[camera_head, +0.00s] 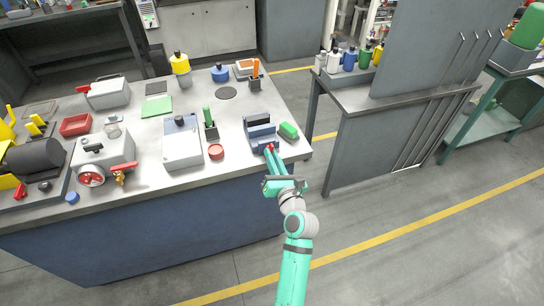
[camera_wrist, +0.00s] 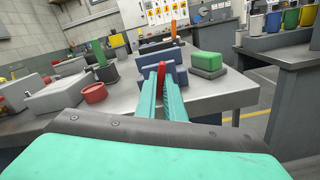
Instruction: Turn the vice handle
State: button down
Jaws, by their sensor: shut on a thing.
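The vice (camera_head: 260,128) is a blue-grey block with dark jaws near the right front corner of the workbench. It also shows straight ahead in the wrist view (camera_wrist: 158,58). Its red handle (camera_wrist: 161,72) points up toward the camera in the wrist view and shows as a small red piece in the head view (camera_head: 270,148). My gripper (camera_wrist: 162,84) has its two teal fingers closed around the red handle. In the head view my gripper (camera_head: 271,153) reaches in from the front edge of the bench. The handle's lower part is hidden between the fingers.
A green block on a grey base (camera_head: 288,130) sits just right of the vice. A red round cup (camera_head: 216,152) and a green-handled tool in a dark holder (camera_head: 210,125) stand to the left. Open floor lies right.

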jog(key=c, duration=1.8)
grip_release()
jog(key=shift+s+d, duration=0.1)
jog(key=shift+s, duration=0.05)
jog(key=shift+v, duration=0.85)
jog(key=v, duration=0.6)
jog(key=shift+c, duration=0.3)
